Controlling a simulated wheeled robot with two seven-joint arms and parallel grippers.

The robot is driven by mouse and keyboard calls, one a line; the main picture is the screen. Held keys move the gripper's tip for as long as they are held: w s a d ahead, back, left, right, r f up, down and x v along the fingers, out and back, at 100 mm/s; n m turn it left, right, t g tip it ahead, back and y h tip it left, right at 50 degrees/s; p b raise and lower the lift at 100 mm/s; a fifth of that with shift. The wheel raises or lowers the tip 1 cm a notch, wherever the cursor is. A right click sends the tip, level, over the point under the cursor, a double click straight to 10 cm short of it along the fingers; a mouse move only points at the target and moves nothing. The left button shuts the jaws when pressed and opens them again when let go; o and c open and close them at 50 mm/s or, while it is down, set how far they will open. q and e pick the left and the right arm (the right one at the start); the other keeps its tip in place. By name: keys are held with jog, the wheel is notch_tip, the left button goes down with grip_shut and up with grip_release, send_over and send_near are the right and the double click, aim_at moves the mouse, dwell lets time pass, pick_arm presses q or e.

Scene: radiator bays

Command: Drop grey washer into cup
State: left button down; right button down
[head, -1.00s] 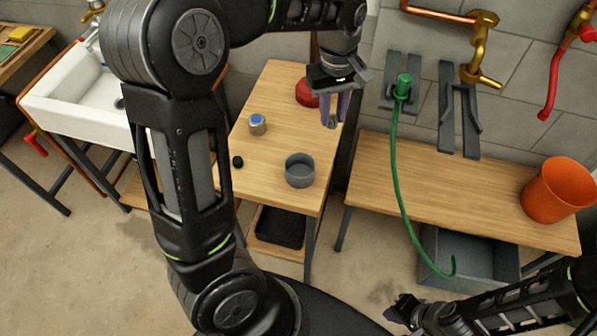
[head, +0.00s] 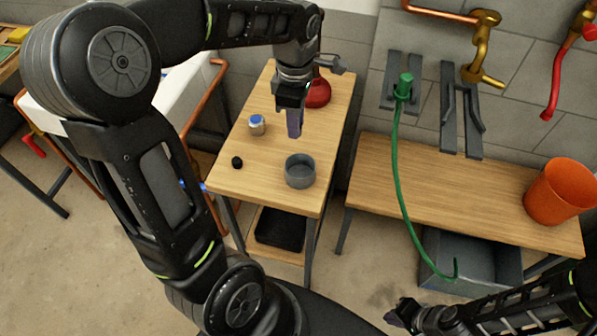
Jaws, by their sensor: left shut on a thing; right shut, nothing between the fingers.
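The grey cup (head: 300,172) stands upright and open on the small wooden table, near its front right corner. My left gripper (head: 295,132) points down above the table, just behind the cup and higher than its rim. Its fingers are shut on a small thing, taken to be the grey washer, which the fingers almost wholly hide. No washer shows loose on the table. My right gripper (head: 396,316) is low at the bottom of the view, away from the table, shut and empty.
On the small table (head: 250,182) are a blue-topped jar (head: 257,125), a black knob-like piece (head: 237,162) and a red plunger-like thing (head: 317,94) at the back. A wooden bench (head: 450,185) with an orange bucket (head: 558,190) and a hanging green hose (head: 400,180) stand to the right.

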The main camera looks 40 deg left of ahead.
pick_arm(q)
notch_tip(320, 180, down, 6)
jog(key=b, duration=0.4)
jog(key=shift+r, duration=0.15)
jog(key=c, duration=1.1)
grip_release()
jog(key=shift+c, duration=0.2)
jog(key=shift+r, duration=0.2)
notch_tip(320, 180, up, 8)
jog(key=shift+f, duration=0.2)
